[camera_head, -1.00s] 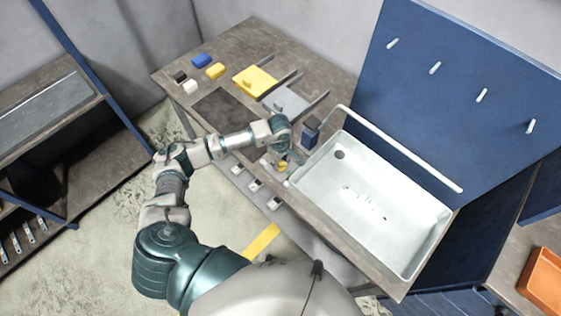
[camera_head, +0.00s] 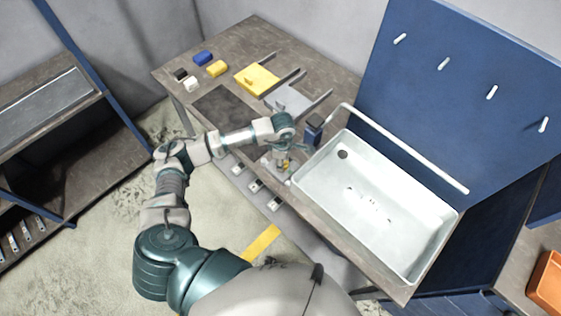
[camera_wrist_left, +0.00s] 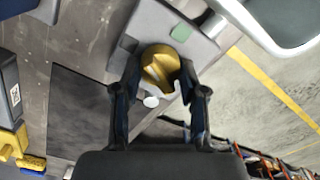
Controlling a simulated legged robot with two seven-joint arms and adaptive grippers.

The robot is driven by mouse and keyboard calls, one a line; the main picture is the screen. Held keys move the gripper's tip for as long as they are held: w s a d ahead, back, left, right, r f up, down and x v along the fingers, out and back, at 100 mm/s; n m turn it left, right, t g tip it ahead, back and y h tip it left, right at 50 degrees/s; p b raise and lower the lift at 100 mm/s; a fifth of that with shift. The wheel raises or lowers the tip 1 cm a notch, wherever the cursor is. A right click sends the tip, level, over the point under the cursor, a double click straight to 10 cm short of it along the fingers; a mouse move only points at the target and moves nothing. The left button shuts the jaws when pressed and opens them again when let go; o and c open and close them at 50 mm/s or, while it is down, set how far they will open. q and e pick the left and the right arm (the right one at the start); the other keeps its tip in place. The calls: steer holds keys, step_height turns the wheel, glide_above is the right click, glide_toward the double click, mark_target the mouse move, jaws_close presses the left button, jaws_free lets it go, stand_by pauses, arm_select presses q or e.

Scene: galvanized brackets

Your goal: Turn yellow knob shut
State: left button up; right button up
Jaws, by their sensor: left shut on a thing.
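The yellow knob (camera_wrist_left: 160,70) sits on a grey block (camera_wrist_left: 165,22) at the bench's front edge. In the left wrist view it lies between the two dark fingers of my left gripper (camera_wrist_left: 158,88), which is shut on it. In the head view the yellow knob (camera_head: 286,164) shows only as a small patch under my left gripper (camera_head: 283,157). A small round white piece (camera_wrist_left: 151,101) shows beside the knob in the wrist view. My right gripper is not in view.
A white sink tray (camera_head: 375,190) with a raised rail stands right of the gripper. A dark blue box (camera_head: 314,130) stands close behind. Yellow (camera_head: 256,79) and grey plates, small coloured blocks and a dark mat (camera_head: 224,107) lie farther left. A blue pegboard (camera_head: 470,70) rises behind.

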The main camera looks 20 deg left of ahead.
arm_select(q)
steer(key=n, duration=0.2)
steer(key=shift+d+f+n+b, duration=0.1)
steer(key=shift+d+n+b, duration=0.2)
steer(key=shift+n+b, duration=0.1)
steer(key=n, duration=0.2)
steer(key=shift+n, duration=0.3)
steer(key=n+b, duration=0.1)
steer(key=n, duration=0.3)
steer(key=shift+w, duration=0.15)
steer(key=shift+a+n, duration=0.1)
steer(key=shift+n, duration=1)
steer(key=o, duration=1.2)
steer(key=shift+c, duration=0.2)
